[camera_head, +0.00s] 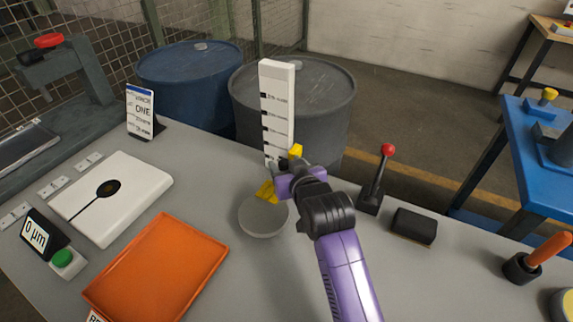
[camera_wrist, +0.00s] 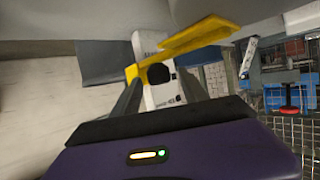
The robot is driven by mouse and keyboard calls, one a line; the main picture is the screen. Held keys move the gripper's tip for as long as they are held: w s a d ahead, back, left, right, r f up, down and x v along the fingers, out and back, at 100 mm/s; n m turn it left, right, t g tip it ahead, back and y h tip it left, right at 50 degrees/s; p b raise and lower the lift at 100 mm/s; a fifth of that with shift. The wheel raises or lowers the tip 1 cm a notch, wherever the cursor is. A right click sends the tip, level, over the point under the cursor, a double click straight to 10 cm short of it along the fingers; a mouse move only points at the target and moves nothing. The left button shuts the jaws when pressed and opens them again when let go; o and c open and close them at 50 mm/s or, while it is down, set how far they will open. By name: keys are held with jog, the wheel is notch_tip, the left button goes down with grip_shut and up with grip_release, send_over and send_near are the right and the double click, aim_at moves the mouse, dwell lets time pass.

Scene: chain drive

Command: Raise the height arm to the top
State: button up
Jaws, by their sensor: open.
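The height gauge (camera_head: 277,110) is an upright white column with black scale marks, standing at the table's back edge. Its yellow height arm (camera_head: 266,190) sits low on the column, above a grey round plate (camera_head: 263,217). My purple gripper (camera_head: 281,171) is at the column's lower part and hides the middle of the height arm. In the wrist view, the yellow arm (camera_wrist: 198,37) crosses the white column (camera_wrist: 163,95), with a black knob (camera_wrist: 158,73) on it. My open gripper's grey fingers (camera_wrist: 158,88) lie either side of the knob; I cannot tell whether they touch it.
An orange tray (camera_head: 160,270), a white plate (camera_head: 112,196) and a display with green button (camera_head: 62,258) are left. A red-knobbed lever (camera_head: 377,180) and a dark block (camera_head: 414,226) are right. Two drums (camera_head: 190,85) stand behind. Above the gauge it looks clear.

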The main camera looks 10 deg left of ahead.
grip_shut()
dwell(1.4)
